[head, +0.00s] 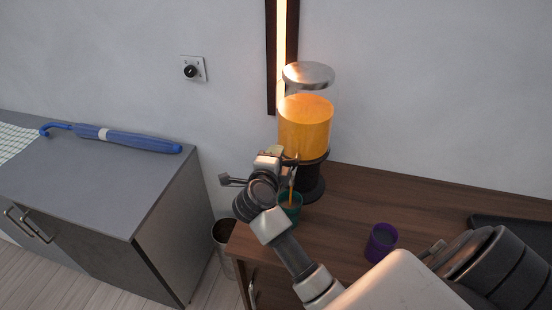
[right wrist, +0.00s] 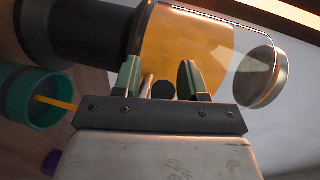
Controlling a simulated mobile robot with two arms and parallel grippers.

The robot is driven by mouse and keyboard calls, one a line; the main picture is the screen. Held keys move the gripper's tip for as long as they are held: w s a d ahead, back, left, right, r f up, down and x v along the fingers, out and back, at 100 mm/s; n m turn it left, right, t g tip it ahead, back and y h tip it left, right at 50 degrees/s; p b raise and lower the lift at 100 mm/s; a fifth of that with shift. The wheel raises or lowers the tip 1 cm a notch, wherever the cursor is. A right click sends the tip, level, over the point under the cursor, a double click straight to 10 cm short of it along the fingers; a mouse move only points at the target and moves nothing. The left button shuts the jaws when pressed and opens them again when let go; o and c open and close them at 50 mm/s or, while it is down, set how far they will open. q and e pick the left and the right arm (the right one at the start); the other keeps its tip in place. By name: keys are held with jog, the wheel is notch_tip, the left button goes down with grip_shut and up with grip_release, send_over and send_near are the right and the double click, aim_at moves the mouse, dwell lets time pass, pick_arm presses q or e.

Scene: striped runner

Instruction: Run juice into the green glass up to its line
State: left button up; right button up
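The juice dispenser (head: 305,125), a clear tank of orange juice with a metal lid and dark base, stands at the back of the wooden counter. The green glass (head: 291,207) stands under its tap, partly behind my right arm. In the right wrist view a thin orange stream runs into the green glass (right wrist: 33,98). My right gripper (head: 283,157) is at the tap. In the right wrist view its fingers (right wrist: 160,80) are apart, with tap parts showing between them. My left gripper is not in view.
A purple cup (head: 381,242) stands on the wooden counter (head: 410,205) to the right of the dispenser. A dark tray (head: 510,234) lies at the far right. A grey cabinet with a blue umbrella (head: 125,138) is at left. A metal bin (head: 224,236) stands in the gap.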

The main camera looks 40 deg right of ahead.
jog(key=b+v, duration=0.2)
jog(key=v, duration=0.8)
jog(key=shift+s+a, duration=0.25)
jog(key=shift+a, duration=0.1)
